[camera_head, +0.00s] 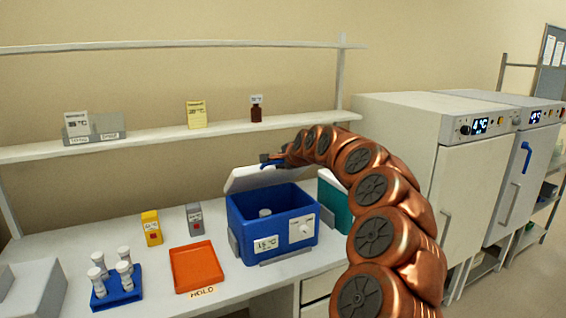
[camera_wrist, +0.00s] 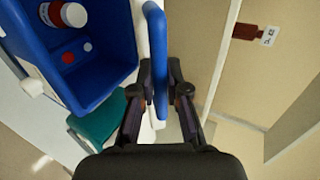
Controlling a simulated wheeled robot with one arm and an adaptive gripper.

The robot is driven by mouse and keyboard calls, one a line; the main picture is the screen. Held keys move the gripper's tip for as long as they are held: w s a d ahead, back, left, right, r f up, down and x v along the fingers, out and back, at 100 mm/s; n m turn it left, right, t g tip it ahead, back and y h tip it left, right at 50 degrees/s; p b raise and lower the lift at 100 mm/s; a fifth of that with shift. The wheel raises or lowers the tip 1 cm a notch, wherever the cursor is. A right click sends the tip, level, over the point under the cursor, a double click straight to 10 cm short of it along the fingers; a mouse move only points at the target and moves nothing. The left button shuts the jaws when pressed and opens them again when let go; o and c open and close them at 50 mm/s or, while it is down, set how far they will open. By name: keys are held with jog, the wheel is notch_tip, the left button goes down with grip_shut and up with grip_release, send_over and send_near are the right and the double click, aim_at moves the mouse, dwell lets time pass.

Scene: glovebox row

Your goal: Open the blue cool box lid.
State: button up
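The blue cool box (camera_head: 248,226) stands on the bench with its white lid (camera_head: 243,181) raised and tilted back at its rear edge. The box's inside is exposed, and a white-capped item (camera_head: 265,212) shows in it. In the wrist view the open blue box (camera_wrist: 112,70) is at the upper left, with a white-and-red capped bottle (camera_wrist: 66,14) inside. My gripper (camera_wrist: 161,72) has its two fingers on either side of the lid's blue handle (camera_wrist: 156,40) and appears closed on it. In the head view my gripper (camera_head: 270,160) is at the lid's top edge, and its fingertips are hard to make out.
An orange tray (camera_head: 197,267) and a blue rack (camera_head: 118,290) with several white-capped tubes lie left of the box. A yellow container (camera_head: 151,228) and a grey one (camera_head: 194,219) stand behind the tray. A teal box (camera_head: 335,205) is close on the right. A shelf (camera_head: 160,137) runs above.

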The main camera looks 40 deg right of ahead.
jog(key=o, duration=0.4)
jog(key=shift+s, duration=0.1)
jog(key=v, duration=1.1)
jog(key=shift+s+r, duration=0.2)
jog(key=shift+s, duration=0.15)
